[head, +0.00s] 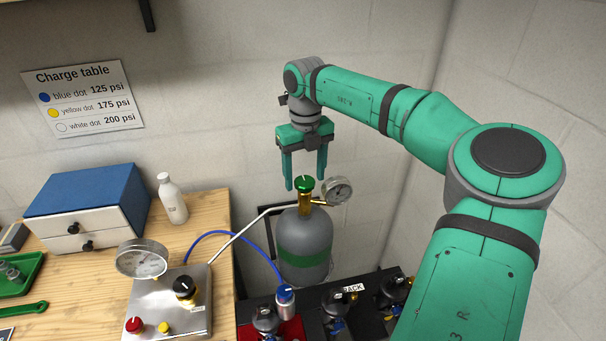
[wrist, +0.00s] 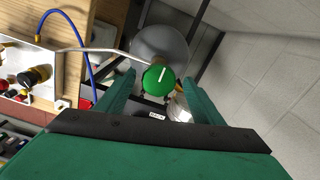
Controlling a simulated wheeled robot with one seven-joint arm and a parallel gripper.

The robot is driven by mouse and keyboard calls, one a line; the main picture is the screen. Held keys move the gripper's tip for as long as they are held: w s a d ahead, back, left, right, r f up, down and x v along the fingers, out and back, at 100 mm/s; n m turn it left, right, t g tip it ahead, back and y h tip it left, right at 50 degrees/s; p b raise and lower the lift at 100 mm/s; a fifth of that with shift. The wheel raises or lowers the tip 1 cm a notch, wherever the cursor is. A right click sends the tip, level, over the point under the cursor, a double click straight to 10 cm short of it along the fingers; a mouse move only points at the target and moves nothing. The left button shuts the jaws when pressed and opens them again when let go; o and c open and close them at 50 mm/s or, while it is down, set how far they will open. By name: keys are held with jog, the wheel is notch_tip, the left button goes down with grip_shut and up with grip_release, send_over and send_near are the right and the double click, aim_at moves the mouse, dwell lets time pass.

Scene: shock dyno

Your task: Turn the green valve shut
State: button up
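The green valve (head: 304,184) is a round knob on a brass stem on top of a grey gas cylinder (head: 301,237) with a green band. In the wrist view the green valve (wrist: 158,79) has a white line on its face, close to upright in the picture and leaning slightly right. In the wrist view my gripper (wrist: 155,92) has a finger on each side of the knob in the picture. The fingertips look near the knob's height; I cannot tell whether they touch it.
A round gauge (head: 338,190) sits beside the valve on the right. A white hose (head: 238,236) runs from the cylinder to a metal panel (head: 170,303) on the wooden bench. A dark rack (head: 355,310) with several shock absorbers stands in front. A wall is behind the cylinder.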

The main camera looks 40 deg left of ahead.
aim_at(306, 180)
jog(key=shift+r, duration=0.15)
notch_tip(306, 180, up, 11)
jog(key=shift+f, duration=0.2)
jog(key=shift+w+d, duration=0.1)
dwell(0.5)
